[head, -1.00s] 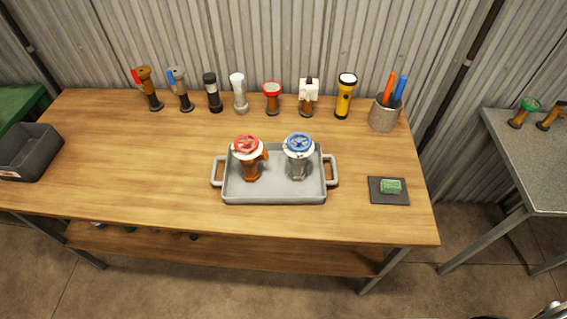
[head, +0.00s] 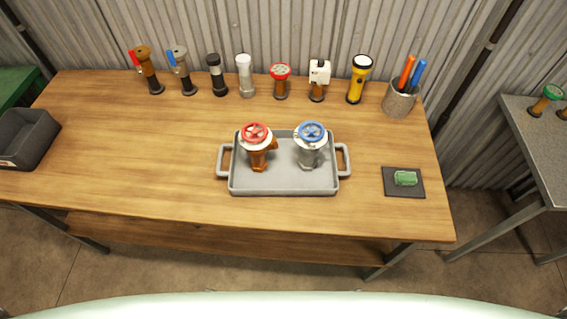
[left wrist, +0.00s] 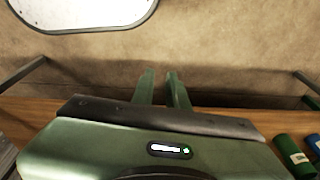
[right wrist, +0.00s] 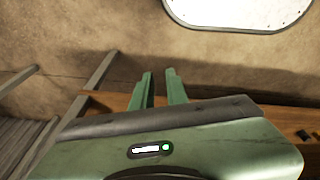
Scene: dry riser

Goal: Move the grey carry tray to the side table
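The grey carry tray (head: 285,188) lies flat in the middle of the wooden workbench in the head view, with a loop handle at each end. A brown valve with a red wheel (head: 257,150) and a grey valve with a blue wheel (head: 310,148) stand upright in it. The grey-topped side table (head: 535,160) is partly in view at the right. My left gripper (left wrist: 163,74) and right gripper (right wrist: 159,72) show only in their wrist views. Each has its fingers apart with nothing between them, over floor and bench edge. Neither is near the tray.
Several fittings and a yellow flashlight (head: 359,80) line the back of the workbench (head: 130,160), with a pen cup (head: 399,100). A dark bin (head: 25,138) is at left, a black pad (head: 403,190) with a green block at right. Floor shows between the tables.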

